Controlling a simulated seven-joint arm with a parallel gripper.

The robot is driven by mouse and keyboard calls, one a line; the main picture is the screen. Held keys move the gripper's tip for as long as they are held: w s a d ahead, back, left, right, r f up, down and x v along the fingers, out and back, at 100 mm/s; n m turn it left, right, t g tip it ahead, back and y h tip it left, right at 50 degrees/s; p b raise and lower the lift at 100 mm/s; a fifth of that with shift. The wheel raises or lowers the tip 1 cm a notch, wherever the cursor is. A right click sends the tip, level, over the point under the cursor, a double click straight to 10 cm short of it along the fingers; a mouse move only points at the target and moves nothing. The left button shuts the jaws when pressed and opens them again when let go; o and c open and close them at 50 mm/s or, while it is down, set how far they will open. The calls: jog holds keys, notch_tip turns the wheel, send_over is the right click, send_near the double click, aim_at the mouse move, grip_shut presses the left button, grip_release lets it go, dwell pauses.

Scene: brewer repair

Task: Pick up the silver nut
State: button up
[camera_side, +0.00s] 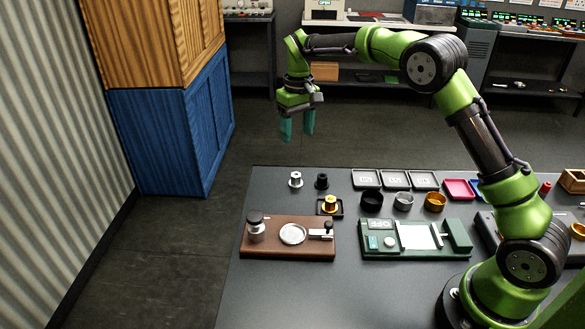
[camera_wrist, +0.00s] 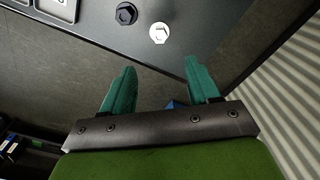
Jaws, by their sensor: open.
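The silver nut (camera_side: 295,180) stands near the far left corner of the dark table (camera_side: 310,300). It also shows in the wrist view as a bright hexagonal piece (camera_wrist: 159,33), just beyond the fingertips. A black nut (camera_side: 321,182) stands close to its right in the side view; in the wrist view the black nut (camera_wrist: 126,13) is to its left. My gripper (camera_side: 298,137) hangs in the air above and beyond the table's far edge, apart from the nut. Its teal fingers (camera_wrist: 154,66) are spread with nothing between them.
A gold nut (camera_side: 330,203) sits on a small black tray. A brown board (camera_side: 262,252) and a green scale-like device (camera_side: 375,252) are in front. Bowls, including a black one (camera_side: 371,200), and flat trays (camera_side: 366,179) stand right of the nuts. The table's left side is clear.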

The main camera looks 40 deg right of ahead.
jog(key=w+r, duration=0.2)
jog(key=n, duration=0.1)
send_over(295, 174)
jog(key=f, duration=1.1)
jog(key=shift+w+f, duration=0.1)
jog(key=shift+w, duration=0.2)
jog(key=f, duration=0.5)
jog(key=shift+s+f, duration=0.3)
jog(key=shift+s, duration=0.05)
grip_shut()
